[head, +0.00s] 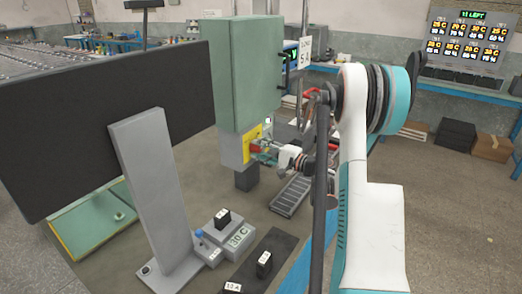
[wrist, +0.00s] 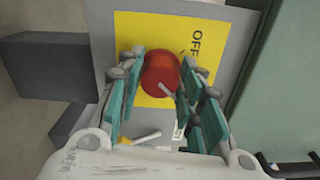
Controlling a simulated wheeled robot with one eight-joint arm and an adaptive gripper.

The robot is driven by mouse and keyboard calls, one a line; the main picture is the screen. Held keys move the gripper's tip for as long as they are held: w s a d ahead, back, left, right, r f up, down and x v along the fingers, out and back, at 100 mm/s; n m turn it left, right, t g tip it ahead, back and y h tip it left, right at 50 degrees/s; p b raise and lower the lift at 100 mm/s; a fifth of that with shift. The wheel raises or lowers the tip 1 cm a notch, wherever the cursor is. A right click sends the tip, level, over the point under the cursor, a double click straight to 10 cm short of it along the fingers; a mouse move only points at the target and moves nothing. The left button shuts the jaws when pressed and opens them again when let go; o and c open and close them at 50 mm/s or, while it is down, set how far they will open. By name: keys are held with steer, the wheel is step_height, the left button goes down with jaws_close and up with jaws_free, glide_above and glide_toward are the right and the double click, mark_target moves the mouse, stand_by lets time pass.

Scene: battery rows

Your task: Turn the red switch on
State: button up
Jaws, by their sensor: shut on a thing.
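The red switch (wrist: 160,75) is a round red knob on a yellow plate (wrist: 138,24) marked OFF, seen in the wrist view. The yellow plate also shows in the head view (head: 252,131), on a grey box under a green cabinet. My gripper (wrist: 163,60) has its teal fingers on either side of the knob and is shut on it. In the head view my gripper (head: 262,152) reaches the plate from the right. The fingers partly cover the knob's sides and the lower labels.
The green cabinet (head: 249,75) rises directly above the switch. A large dark monitor (head: 100,115) stands at the left on a grey stand (head: 153,190). Small grey and black devices (head: 227,238) lie on the bench below. A lit board (head: 466,46) hangs at the back right.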

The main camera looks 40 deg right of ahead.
steer(key=shift+m, duration=0.4)
steer(key=o, duration=1.1)
steer(key=shift+c, duration=0.2)
steer(key=shift+s+d, duration=0.1)
steer(key=v, duration=1.1)
steer(key=shift+s, duration=0.4)
steer(key=shift+d, duration=0.1)
